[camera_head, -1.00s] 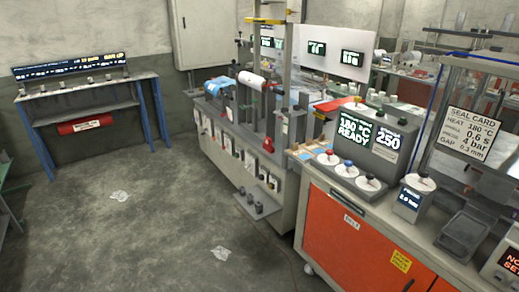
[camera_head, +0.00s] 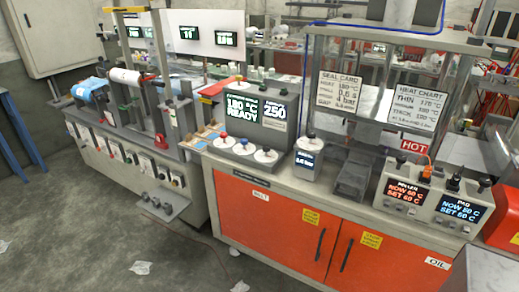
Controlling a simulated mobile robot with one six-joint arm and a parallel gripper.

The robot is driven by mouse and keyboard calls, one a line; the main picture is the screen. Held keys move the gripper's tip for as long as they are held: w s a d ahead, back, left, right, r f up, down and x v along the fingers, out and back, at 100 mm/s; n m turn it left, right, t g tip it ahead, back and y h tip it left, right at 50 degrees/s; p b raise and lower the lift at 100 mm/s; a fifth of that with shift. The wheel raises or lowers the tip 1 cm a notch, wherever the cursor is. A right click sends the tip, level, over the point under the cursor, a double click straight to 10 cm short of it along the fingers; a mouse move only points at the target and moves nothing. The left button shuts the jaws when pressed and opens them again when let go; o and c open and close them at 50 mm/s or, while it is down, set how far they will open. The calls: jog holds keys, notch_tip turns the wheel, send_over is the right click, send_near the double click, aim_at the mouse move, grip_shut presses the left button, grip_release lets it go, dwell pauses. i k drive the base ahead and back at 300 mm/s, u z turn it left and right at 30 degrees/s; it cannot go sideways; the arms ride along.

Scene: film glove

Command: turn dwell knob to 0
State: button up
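A grey sealer control box (camera_head: 257,118) on the orange-fronted bench has a display (camera_head: 241,108) reading 180 °C READY and another (camera_head: 275,112) reading 250. Three white dials lie in front of it: one with a red knob (camera_head: 222,136), one with a blue knob (camera_head: 243,142), one with a black knob (camera_head: 266,150). Their labels and settings are too small to read, so I cannot tell which is the dwell knob. A small unit (camera_head: 307,157) with a lit display and a knob on top stands to their right. My gripper is not in view.
A seal card (camera_head: 338,91) and a heat chart (camera_head: 419,104) hang above the bench. A HOT sign (camera_head: 414,145) and two SET displays are at right. Orange cupboard doors (camera_head: 265,215) have black handles. Bare floor lies at left, with crumpled scraps (camera_head: 141,267).

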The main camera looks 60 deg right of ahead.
aim_at(244, 142)
jog(key=u, duration=0.7)
jog(key=k, duration=0.15)
jog(key=z, duration=2.5)
jog(key=k, duration=0.9)
jog(key=u, duration=0.2)
jog(key=i, duration=0.75)
